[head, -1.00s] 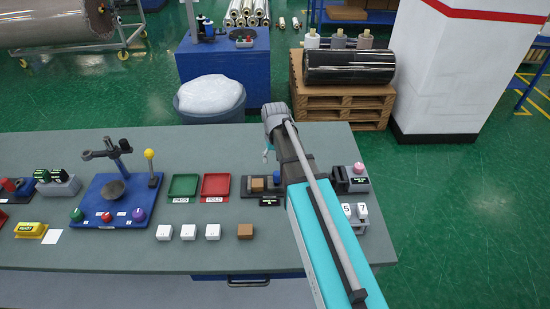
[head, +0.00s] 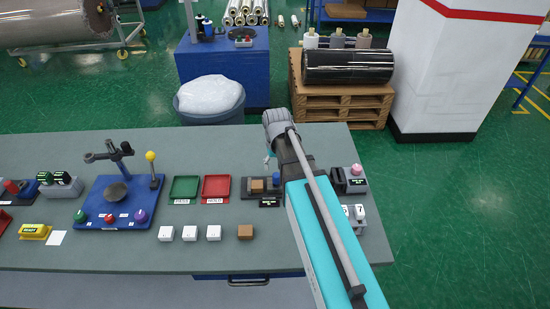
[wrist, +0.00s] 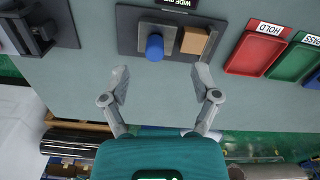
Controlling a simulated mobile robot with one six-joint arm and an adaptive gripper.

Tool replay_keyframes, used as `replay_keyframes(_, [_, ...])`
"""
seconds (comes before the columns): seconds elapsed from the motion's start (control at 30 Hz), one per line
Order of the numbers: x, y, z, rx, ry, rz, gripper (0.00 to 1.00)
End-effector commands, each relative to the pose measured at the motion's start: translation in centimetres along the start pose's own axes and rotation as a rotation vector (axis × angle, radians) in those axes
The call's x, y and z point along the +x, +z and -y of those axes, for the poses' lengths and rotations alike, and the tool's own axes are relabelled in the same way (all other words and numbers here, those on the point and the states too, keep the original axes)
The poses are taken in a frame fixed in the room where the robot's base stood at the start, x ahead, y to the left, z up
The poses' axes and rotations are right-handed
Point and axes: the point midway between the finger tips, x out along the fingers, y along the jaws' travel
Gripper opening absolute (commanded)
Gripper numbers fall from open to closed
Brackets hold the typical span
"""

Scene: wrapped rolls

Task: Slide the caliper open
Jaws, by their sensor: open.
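The caliper (head: 268,200) is a dark grey base with a display, on the bench left of my arm in the head view. In the wrist view its base (wrist: 128,32) lies at the top centre, with a blue knob (wrist: 155,48) on a slider and a brown block (wrist: 194,40) to the right of the knob. My gripper (wrist: 162,73) is open and empty. Its two fingertips sit just short of the caliper, with the knob roughly between their lines and apart from both. In the head view my arm hides part of the caliper and most of the gripper.
A red tray (head: 216,189) and a green tray (head: 185,188) lie left of the caliper. A dark device with a pink knob (head: 356,170) stands right of my arm.

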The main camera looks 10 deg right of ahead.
Motion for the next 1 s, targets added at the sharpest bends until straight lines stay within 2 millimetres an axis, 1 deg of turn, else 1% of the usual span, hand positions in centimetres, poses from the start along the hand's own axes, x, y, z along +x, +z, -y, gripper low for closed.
replay_keyframes(0.03, [0.5, 1.1, 0.1, 0.000, 0.000, 0.000, 0.79])
replay_keyframes(0.4, [2.1, 6.0, 0.4, -0.003, 0.001, 0.000, 0.79])
replay_keyframes(0.6, [2.8, 8.3, 0.5, -0.004, 0.001, 0.000, 0.79])
replay_keyframes(0.8, [3.2, 9.6, 0.6, -0.005, 0.001, 0.000, 0.79])
replay_keyframes(1.0, [3.3, 10.0, 0.7, -0.006, 0.001, 0.000, 0.79])
